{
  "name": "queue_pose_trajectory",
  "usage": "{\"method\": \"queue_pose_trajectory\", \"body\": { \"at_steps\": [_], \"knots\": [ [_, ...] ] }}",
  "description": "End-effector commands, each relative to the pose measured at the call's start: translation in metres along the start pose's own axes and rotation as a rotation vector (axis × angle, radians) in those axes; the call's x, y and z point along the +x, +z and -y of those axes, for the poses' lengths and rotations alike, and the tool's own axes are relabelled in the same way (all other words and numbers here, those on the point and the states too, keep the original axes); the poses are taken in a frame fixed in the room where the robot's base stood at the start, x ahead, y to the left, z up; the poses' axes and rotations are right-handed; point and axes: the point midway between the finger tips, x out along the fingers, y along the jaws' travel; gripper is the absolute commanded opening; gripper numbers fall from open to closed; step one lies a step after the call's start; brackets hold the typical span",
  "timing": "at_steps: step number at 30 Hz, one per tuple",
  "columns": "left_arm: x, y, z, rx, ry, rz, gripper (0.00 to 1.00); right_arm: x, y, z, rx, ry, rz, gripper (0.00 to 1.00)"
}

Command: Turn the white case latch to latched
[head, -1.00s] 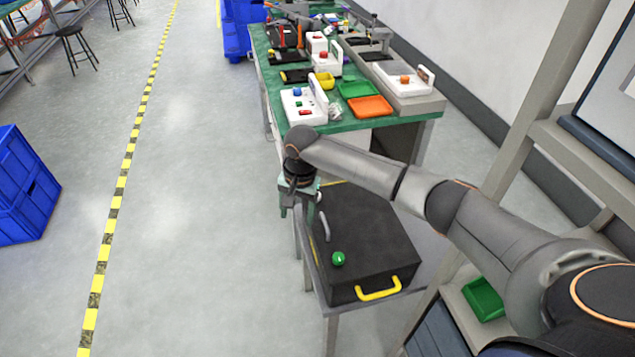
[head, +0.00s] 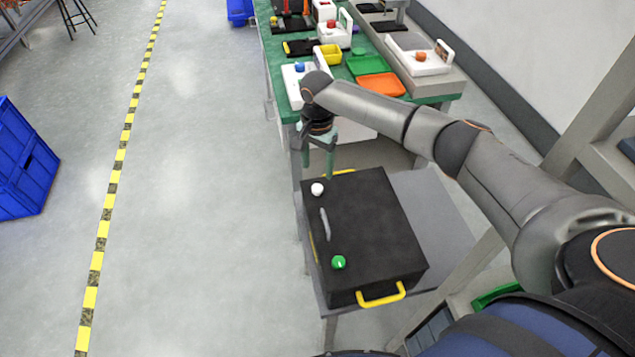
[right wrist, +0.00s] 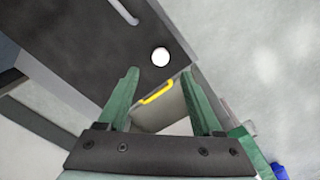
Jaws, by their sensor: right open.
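A black case (head: 370,232) lies on a small grey stand. The white case latch (head: 317,189) is a round white knob near the case's far left corner. It also shows in the right wrist view (right wrist: 160,57), beyond and between my fingertips. A green knob (head: 338,262) sits near the case's near left corner. My right gripper (head: 318,172) is open and empty, with green fingers, above the case's far edge near the white latch. It also shows in the right wrist view (right wrist: 164,72). My left gripper is not in view.
A grey handle (head: 325,224) stands between the two knobs. Yellow handles are on the case's near end (head: 381,295) and far end (right wrist: 158,92). A green workbench with trays (head: 375,85) stands behind the case. Open floor lies left.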

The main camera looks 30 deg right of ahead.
Motion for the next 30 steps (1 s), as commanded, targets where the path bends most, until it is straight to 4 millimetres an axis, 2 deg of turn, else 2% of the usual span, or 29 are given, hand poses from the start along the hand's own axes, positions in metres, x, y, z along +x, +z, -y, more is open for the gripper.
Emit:
{"method": "queue_pose_trajectory", "body": {
  "at_steps": [1,6,12,24,30],
  "knots": [
    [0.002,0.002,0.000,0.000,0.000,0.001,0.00,0.013,0.001,0.000,0.001,0.003,0.001,0.67],
    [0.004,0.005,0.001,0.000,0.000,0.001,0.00,0.047,0.001,0.000,0.000,0.002,0.001,0.67],
    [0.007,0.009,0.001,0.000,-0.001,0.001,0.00,0.071,0.000,0.000,0.001,0.000,0.000,0.67],
    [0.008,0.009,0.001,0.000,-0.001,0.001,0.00,0.077,0.000,0.000,-0.001,-0.001,0.000,0.67],
    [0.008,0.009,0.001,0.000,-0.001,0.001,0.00,0.077,0.000,0.000,-0.001,-0.001,0.000,0.44]
  ]
}}
